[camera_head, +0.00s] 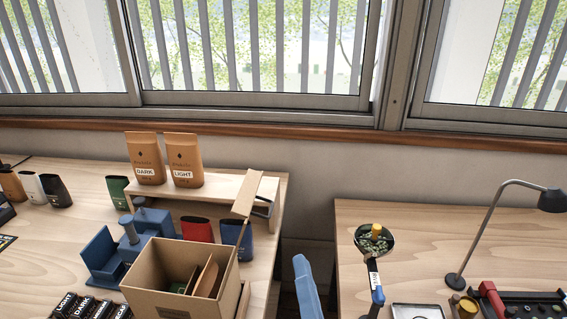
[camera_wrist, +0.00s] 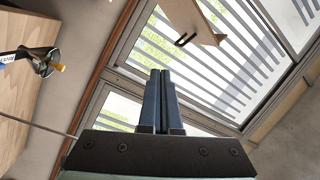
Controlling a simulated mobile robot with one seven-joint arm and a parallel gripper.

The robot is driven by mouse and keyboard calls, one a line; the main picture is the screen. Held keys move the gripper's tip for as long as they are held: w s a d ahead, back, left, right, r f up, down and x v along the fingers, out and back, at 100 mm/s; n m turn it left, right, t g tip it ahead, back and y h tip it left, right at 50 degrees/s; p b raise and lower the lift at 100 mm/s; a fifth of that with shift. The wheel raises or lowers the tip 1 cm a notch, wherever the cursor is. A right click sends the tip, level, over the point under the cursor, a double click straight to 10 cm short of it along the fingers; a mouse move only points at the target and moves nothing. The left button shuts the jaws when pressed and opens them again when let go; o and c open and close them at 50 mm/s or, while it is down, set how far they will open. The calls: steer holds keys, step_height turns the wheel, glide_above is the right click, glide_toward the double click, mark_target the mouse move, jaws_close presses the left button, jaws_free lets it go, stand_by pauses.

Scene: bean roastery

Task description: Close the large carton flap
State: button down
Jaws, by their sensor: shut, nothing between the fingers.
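The open brown carton (camera_head: 165,297) stands at the front of the left table. Smaller flaps (camera_head: 207,277) lean inside it. The large flap (camera_head: 247,194) stands raised at the carton's right side, its top part facing the camera. A dark U-shaped handle (camera_head: 263,207) shows beside it. In the wrist view a cardboard piece (camera_wrist: 190,22), apparently this flap, shows at the top with a black handle (camera_wrist: 186,40). My gripper (camera_head: 301,260) is to the right of the carton, apart from the flap. Its blue fingers (camera_wrist: 161,74) are shut together and empty.
Two coffee bags (camera_head: 163,160) stand on a wooden shelf (camera_head: 217,191) behind the carton. A blue device (camera_head: 148,235) and dark tins (camera_head: 92,307) are left of it. A gap separates the right table (camera_head: 430,225), which holds a scoop (camera_head: 374,240) and a lamp (camera_head: 495,225).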

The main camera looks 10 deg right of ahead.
step_height(320, 180, up, 5)
steer(key=s+d+m+g+p, duration=0.1)
steer(key=s+d+m+p, duration=0.15)
steer(key=p, duration=0.65)
steer(key=w+a+f+p, duration=0.2)
steer(key=w+a+p, duration=0.2)
steer(key=w, duration=0.6)
steer(key=shift+w+g+h+p, duration=0.3)
steer(key=shift+w+p, duration=0.05)
steer(key=shift+p, duration=0.9)
steer(key=shift+r, duration=0.2)
